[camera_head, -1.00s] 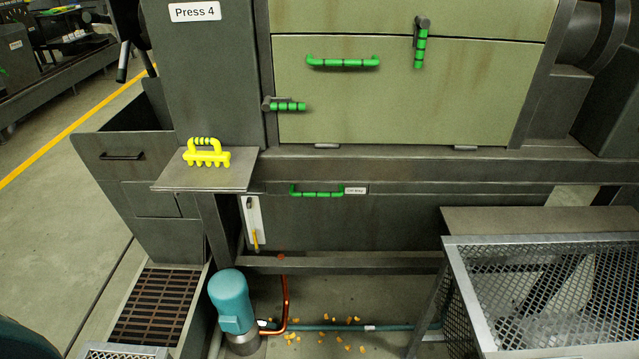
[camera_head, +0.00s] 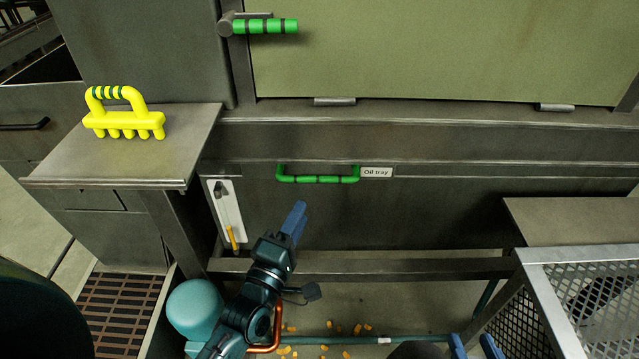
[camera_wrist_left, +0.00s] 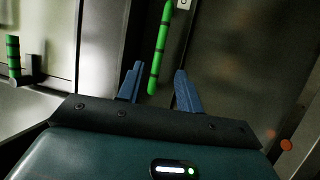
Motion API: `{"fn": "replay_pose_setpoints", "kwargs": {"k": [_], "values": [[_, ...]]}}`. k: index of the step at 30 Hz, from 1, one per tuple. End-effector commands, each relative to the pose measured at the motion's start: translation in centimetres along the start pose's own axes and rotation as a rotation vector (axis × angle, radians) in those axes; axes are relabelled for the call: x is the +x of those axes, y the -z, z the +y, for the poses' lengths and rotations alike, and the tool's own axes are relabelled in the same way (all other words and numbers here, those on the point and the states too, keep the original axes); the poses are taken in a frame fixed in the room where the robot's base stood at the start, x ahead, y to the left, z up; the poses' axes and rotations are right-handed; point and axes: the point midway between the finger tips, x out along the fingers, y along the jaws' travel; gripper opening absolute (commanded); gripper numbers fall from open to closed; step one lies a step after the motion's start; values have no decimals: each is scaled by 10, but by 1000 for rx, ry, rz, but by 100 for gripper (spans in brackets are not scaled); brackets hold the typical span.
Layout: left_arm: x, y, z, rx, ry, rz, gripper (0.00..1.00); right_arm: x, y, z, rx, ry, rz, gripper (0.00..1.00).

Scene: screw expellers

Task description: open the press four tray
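The oil tray (camera_head: 420,215) is a dark grey drawer front under the press, with a green handle (camera_head: 318,179) along its top edge and a label (camera_head: 376,172) reading "Oil tray" beside it. The tray looks shut. My left gripper (camera_head: 297,218) is below and a little left of the handle, apart from it. In the left wrist view its blue fingers (camera_wrist_left: 157,88) are spread and empty, with the green handle (camera_wrist_left: 159,50) beyond, between their tips. My right gripper (camera_head: 475,346) shows only as blue fingertips at the bottom edge, apart from each other.
A yellow comb-like tool (camera_head: 124,118) stands on a metal shelf (camera_head: 75,165) at the left. A mesh bin (camera_head: 590,290) is at the lower right. A teal motor (camera_head: 195,308) and pipes sit below the frame rail (camera_head: 400,268). A white plate with a yellow-tipped lever (camera_head: 227,215) is left of the tray.

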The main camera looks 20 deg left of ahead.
Motion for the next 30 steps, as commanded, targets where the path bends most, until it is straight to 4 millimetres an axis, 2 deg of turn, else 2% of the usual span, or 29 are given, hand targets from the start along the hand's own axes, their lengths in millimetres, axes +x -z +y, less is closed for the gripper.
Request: {"fn": "replay_pose_setpoints", "kwargs": {"k": [9, 15, 20, 28, 30], "values": [[68, 0, 0, 3, -2, 0, 36, -1, -1, 1, -7, -2, 10, 36], [97, -1, 0, 3, 1, -1, 36, 1, -3, 0, -14, 0, 8, 36], [107, 0, 0, 4, 2, -1, 36, 2, -4, 0, -17, 1, 6, 36], [108, 0, -1, 4, 3, -1, 36, 2, -4, 0, -17, 2, 5, 36], [108, 0, -1, 4, 3, -1, 32, 2, -4, 0, -17, 3, 5, 36]]}}
